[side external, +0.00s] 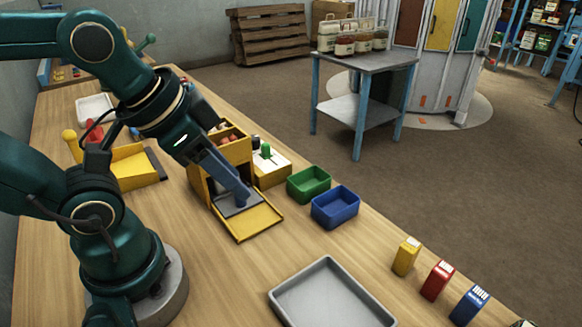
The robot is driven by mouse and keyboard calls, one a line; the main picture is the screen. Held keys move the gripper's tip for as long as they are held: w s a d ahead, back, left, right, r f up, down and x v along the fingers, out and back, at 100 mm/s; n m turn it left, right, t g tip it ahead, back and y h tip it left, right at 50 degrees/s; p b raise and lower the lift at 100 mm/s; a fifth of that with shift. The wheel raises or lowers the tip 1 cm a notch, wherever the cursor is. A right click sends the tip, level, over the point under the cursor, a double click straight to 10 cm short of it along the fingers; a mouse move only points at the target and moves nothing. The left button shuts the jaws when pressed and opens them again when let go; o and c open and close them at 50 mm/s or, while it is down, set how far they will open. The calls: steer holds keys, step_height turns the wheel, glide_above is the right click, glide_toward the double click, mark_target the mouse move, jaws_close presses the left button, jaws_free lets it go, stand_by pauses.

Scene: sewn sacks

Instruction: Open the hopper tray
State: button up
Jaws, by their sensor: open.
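The hopper (236,151) is a yellow box on the wooden bench, with small reddish items in its top compartments. Its yellow-edged tray (262,222) extends from the low front towards the camera, lying low over the bench. A dark grey plate shows at the tray's inner end. My gripper (240,196) points down in front of the hopper, with a blue-grey finger reaching down over the plate. It is open. I cannot tell whether it touches the tray. My wrist hides part of the hopper's upper left.
A green bin (309,184) and a blue bin (335,207) stand right of the hopper. A grey tray (331,297) lies in front. Yellow (406,256), red (437,280) and blue (469,304) cartons line the right edge. Bare bench lies between tray and hopper.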

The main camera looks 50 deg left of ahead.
steer(key=w+a+f+g, duration=0.2)
steer(key=a, duration=0.1)
steer(key=w+a+f+g, duration=0.1)
steer(key=w+a+f, duration=0.1)
steer(key=a+f, duration=0.1)
steer(key=w+a+f+m+g, duration=0.1)
steer(key=w+a+f+g, duration=0.1)
steer(key=a, duration=0.3)
steer(key=shift+w+a+f+g, duration=0.15)
steer(key=shift+w+a+g, duration=0.05)
steer(key=shift+g, duration=0.1)
steer(key=shift+s+a+f, duration=0.15)
steer(key=shift+a+f, duration=0.05)
steer(key=shift+f, duration=2.55)
jaws_close()
steer(key=shift+r, duration=0.1)
